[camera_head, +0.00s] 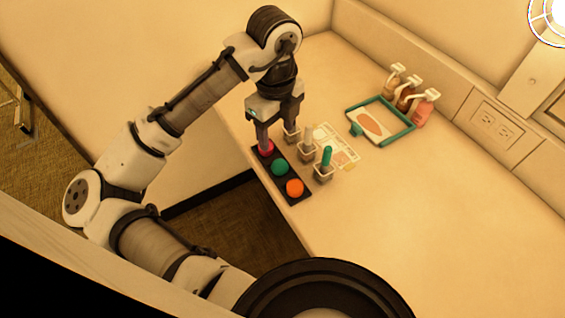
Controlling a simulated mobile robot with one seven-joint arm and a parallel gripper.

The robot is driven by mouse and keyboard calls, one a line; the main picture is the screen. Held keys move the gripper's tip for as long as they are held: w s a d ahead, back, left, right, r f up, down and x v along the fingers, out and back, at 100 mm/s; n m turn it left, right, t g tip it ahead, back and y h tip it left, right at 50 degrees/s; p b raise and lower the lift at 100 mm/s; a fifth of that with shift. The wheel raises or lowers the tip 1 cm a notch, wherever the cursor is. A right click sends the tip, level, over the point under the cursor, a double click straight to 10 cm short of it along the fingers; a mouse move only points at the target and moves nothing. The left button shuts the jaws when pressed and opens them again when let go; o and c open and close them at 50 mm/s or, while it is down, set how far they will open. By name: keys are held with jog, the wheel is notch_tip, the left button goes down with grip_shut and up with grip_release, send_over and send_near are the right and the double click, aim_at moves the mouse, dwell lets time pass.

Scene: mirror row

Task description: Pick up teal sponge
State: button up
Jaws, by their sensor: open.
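The teal sponge (280,167) looks like a round ball in the middle of a narrow black tray (305,199) near the counter's left edge. A pink-red ball (266,150) sits at its far end and an orange ball (295,188) at its near end. My gripper (279,138) points down with its fingers apart, above the far end of the tray, just beyond the teal sponge. Its left finger overlaps the pink-red ball in the picture; I cannot tell whether they touch. Nothing shows between the fingers.
Several small holders stand just right of the tray, one with a teal-handled item (327,157). A pale palette (338,147) lies behind them. A teal-rimmed tray (400,142) and pump bottles (424,109) stand by the back wall. The counter's right side (430,220) is clear.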

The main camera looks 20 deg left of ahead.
jog(key=f, duration=1)
jog(key=shift+w+d+f, duration=0.1)
jog(key=shift+d+f, duration=0.05)
jog(key=shift+d, duration=0.1)
jog(key=c, duration=1.1)
